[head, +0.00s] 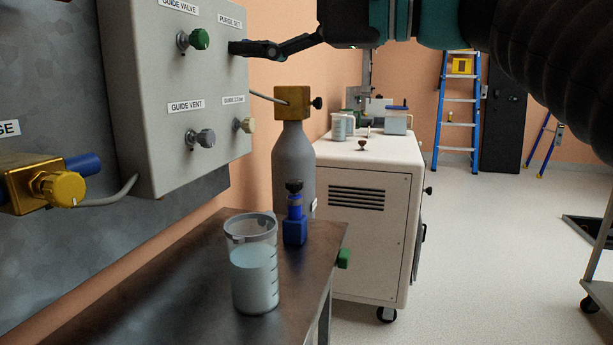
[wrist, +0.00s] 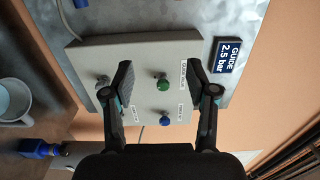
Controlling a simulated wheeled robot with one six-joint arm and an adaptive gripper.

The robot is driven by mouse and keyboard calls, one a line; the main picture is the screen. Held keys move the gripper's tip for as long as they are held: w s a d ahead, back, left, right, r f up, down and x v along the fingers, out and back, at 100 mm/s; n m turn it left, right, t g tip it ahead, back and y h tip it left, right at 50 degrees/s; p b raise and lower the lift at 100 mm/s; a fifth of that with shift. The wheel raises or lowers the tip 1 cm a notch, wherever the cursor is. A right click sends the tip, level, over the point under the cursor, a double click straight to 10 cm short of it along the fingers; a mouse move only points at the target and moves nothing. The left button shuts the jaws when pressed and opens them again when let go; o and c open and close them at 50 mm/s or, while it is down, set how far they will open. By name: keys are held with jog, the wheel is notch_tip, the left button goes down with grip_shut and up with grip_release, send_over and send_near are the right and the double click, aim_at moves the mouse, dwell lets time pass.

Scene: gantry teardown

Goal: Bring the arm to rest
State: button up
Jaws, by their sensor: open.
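My gripper (head: 243,48) is at the top of the head view, in front of the grey panel (head: 140,110) by the PURGE SET label. Its fingers are spread and empty in the wrist view (wrist: 167,85). Between them, farther off, show a green knob (wrist: 162,83) and a blue knob (wrist: 164,119) on the panel. In the head view the green knob (head: 200,39) is at GUIDE VALVE, left of the fingers. The blue knob is hidden there by my gripper. Whether a fingertip touches the panel cannot be told.
A beaker of liquid (head: 256,280) and a blue bottle (head: 295,222) stand on the metal bench (head: 180,285) below. A grey cylinder (head: 293,165) with a brass top stands behind. A white cabinet (head: 368,215) is right of it. Floor to the right is mostly clear.

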jog(key=w+d+f+t+h, duration=0.1)
jog(key=w+d+f+h, duration=0.15)
jog(key=f, duration=0.55)
jog(key=w+d+f+t+h, duration=0.1)
jog(key=w+d+f+h, duration=0.2)
jog(key=f, duration=0.5)
jog(key=w+d+f+h, duration=0.2)
jog(key=f+h, duration=0.2)
jog(key=f, duration=0.4)
jog(key=s+d+f+n+h, duration=0.1)
jog(key=s+d+f, duration=0.3)
jog(key=f, duration=0.4)
jog(key=s+d+f+n+g+h, duration=0.1)
jog(key=s+d+f+h, duration=0.3)
jog(key=f, duration=0.5)
jog(key=s+d+f+n+h, duration=0.1)
jog(key=s+d+f+h, duration=0.2)
jog(key=s+d+f, duration=0.2)
notch_tip(320, 180, down, 4)
jog(key=shift+d+r, duration=0.2)
jog(key=shift+r, duration=0.05)
